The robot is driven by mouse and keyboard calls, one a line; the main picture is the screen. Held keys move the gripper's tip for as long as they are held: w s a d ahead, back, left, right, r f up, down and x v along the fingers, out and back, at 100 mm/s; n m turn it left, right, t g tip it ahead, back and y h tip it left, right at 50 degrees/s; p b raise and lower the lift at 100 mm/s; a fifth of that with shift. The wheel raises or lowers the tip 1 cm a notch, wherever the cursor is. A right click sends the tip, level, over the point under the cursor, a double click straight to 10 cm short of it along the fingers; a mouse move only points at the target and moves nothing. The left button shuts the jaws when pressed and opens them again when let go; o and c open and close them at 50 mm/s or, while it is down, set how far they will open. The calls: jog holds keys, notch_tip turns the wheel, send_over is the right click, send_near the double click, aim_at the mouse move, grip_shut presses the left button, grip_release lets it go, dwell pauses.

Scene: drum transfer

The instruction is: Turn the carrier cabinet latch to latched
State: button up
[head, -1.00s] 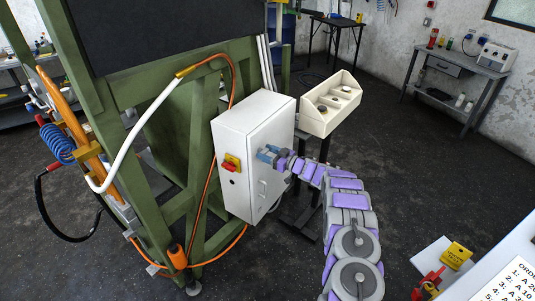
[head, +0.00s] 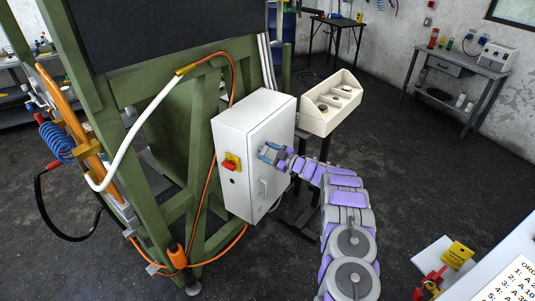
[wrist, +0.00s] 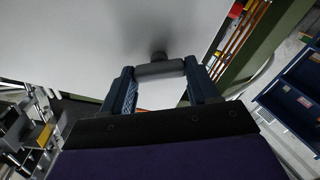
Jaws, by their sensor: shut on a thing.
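The white carrier cabinet (head: 232,128) hangs on the green frame. My gripper (head: 268,153) is at the upper part of its door, on the right-hand face. In the wrist view, a grey bar-shaped latch handle (wrist: 160,69) on a short dark stem lies crosswise between my two blue fingers, against the pale door. The fingers are shut on its ends. In the head view the latch is hidden by my gripper, and I cannot read its latched mark. A pale door handle (head: 262,188) shows below my gripper.
A red and yellow switch (head: 232,163) sits on the cabinet's left face. A cream bin (head: 332,103) on a dark stand is close behind my arm. Orange hose (head: 205,190) runs down the green frame (head: 198,130).

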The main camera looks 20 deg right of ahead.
jog(key=n+b, duration=0.1)
jog(key=n, duration=0.5)
jog(key=shift+f, duration=0.2)
jog(key=n+b, duration=0.1)
jog(key=n, duration=0.1)
jog(key=n+b, duration=0.1)
jog(key=n, duration=0.1)
jog(key=n+b, duration=0.1)
jog(key=n, duration=0.1)
jog(key=shift+s+a+f, duration=0.1)
jog(key=shift+a+f, duration=0.05)
jog(key=shift+f, duration=0.1)
jog(key=shift+n, duration=0.3)
jog(key=o, duration=1.1)
jog(key=shift+c, duration=0.2)
jog(key=shift+r, duration=0.1)
jog(key=p+v, duration=0.2)
jog(key=v, duration=1.5)
jog(key=shift+s+p, duration=0.15)
jog(key=shift+p, duration=0.2)
